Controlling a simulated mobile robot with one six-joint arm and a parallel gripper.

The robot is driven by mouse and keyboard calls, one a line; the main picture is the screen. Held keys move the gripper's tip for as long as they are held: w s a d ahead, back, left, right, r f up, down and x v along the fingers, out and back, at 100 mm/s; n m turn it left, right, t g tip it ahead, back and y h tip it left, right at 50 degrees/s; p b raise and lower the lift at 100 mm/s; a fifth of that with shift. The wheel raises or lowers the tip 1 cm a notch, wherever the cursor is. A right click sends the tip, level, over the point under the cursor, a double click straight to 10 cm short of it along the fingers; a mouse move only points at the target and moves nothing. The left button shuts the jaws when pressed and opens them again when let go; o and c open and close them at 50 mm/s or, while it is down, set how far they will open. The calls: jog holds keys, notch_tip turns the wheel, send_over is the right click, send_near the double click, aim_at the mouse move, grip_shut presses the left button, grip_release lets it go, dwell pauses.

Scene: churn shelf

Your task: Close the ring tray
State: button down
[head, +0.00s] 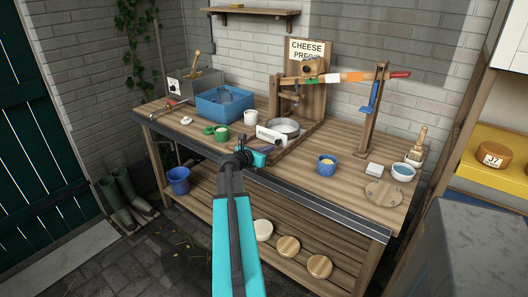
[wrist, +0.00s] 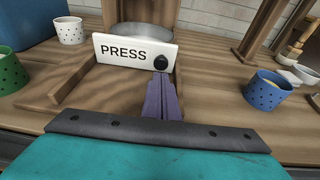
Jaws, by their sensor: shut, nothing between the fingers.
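The ring tray has a white front panel marked PRESS (head: 270,135) with a black knob at its right end. A round metal ring (head: 286,126) sits behind the panel, at the foot of the wooden cheese press (head: 311,98). In the wrist view the panel (wrist: 122,52) stands across wooden rails, and its knob (wrist: 160,63) is just beyond my fingertips. My gripper (head: 266,150) is shut and empty, in front of the panel near the knob. In the wrist view its purple fingers (wrist: 161,84) point at the panel; I cannot tell whether they touch it.
A blue dotted cup (head: 326,166) stands on the bench right of my gripper. A green pot (head: 221,134), a white cup (head: 251,117) and a blue crate (head: 224,103) stand left. A white block (head: 374,170), a bowl (head: 402,172) and a round board (head: 383,193) lie farther right.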

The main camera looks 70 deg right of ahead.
jog(key=shift+s+d+r, duration=0.1)
jog(key=shift+s+d, duration=0.05)
jog(key=shift+d, duration=0.5)
jog(key=shift+s+d, duration=0.15)
jog(key=shift+d, duration=0.5)
jog(key=shift+w, duration=0.1)
